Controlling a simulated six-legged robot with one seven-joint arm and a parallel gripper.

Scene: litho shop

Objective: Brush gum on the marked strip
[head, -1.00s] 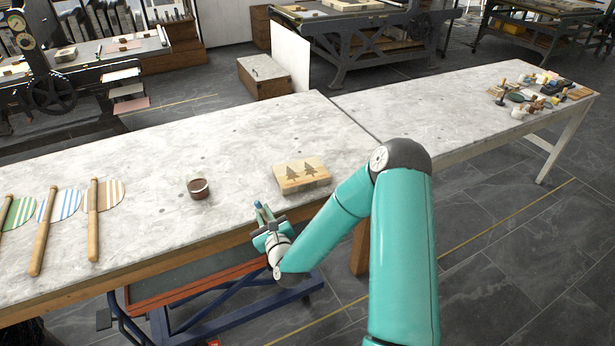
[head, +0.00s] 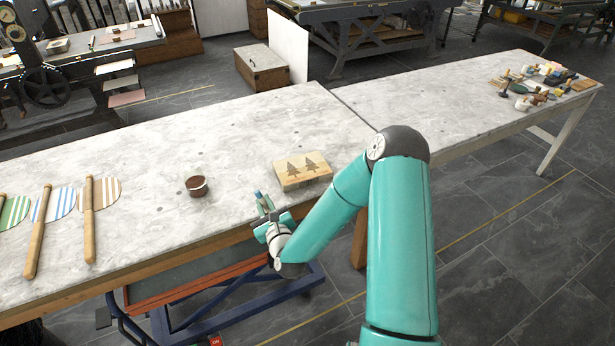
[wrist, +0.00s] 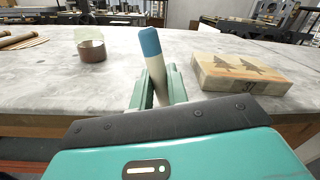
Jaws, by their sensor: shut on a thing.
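My gripper (head: 266,212) is at the front edge of the stone-topped table. In the wrist view, my gripper (wrist: 158,88) is shut on an upright pale stick with a blue end (wrist: 149,45), likely the brush. A litho stone (head: 302,170) with two dark tree prints lies on the table, just behind and right of the gripper; it also shows in the wrist view (wrist: 240,84). A dark brown round pot (head: 197,186) stands to the left of the gripper, and it also shows in the wrist view (wrist: 92,50). I cannot make out a marked strip on the stone.
A cluster of small tools and bottles (head: 535,88) sits at the far right. The marble tabletop (head: 250,130) between is clear. A blue lift frame stands under the front edge.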

